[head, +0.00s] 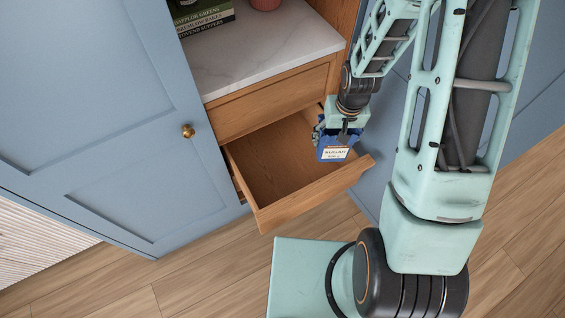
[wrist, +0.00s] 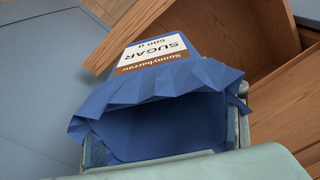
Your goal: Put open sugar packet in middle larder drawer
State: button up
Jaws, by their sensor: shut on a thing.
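The blue sugar packet (head: 334,154) has a white and brown label and a crumpled, open top. In the wrist view the packet (wrist: 155,52) shows its dark open mouth towards the camera. My gripper (head: 338,136) is shut on the packet and holds it over the right part of the open wooden drawer (head: 262,212). The drawer is pulled out below a closed drawer (head: 270,102), and its visible floor is bare. In the wrist view the drawer (wrist: 268,97) lies beyond the packet. I cannot tell the exact gap between the packet and the drawer floor.
A marble counter (head: 260,50) above the drawers bears green books (head: 203,14) and a reddish pot (head: 265,4). A blue door (head: 110,130) with a brass knob (head: 188,131) stands at the left. Wooden floor (head: 150,285) lies in front.

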jog(key=a+f+n+b, duration=0.1)
jog(key=a+f+b, duration=0.2)
jog(key=f+b, duration=0.6)
jog(key=w+a+f+n+b, duration=0.1)
jog(key=a+f+n+b, duration=0.1)
jog(key=f+b, duration=0.7)
jog(key=w+a+f+n+b, duration=0.1)
jog(key=a+f+n+b, duration=0.1)
jog(key=a+f+b, duration=0.3)
jog(key=shift+w+f+b, duration=0.15)
jog(key=shift+f+b, duration=1)
jog(key=shift+b, duration=0.3)
jog(key=shift+w+f+b, duration=0.1)
jog(key=shift+f+b, duration=1.05)
jog(key=shift+b, duration=0.25)
jog(key=o, duration=1.4)
jog(key=shift+o, duration=0.2)
jog(key=shift+r, duration=0.1)
notch_tip(320, 180, up, 12)
jog(key=s+p, duration=0.1)
jog(key=p, duration=0.4)
jog(key=shift+d, duration=0.4)
jog(key=shift+s, duration=0.1)
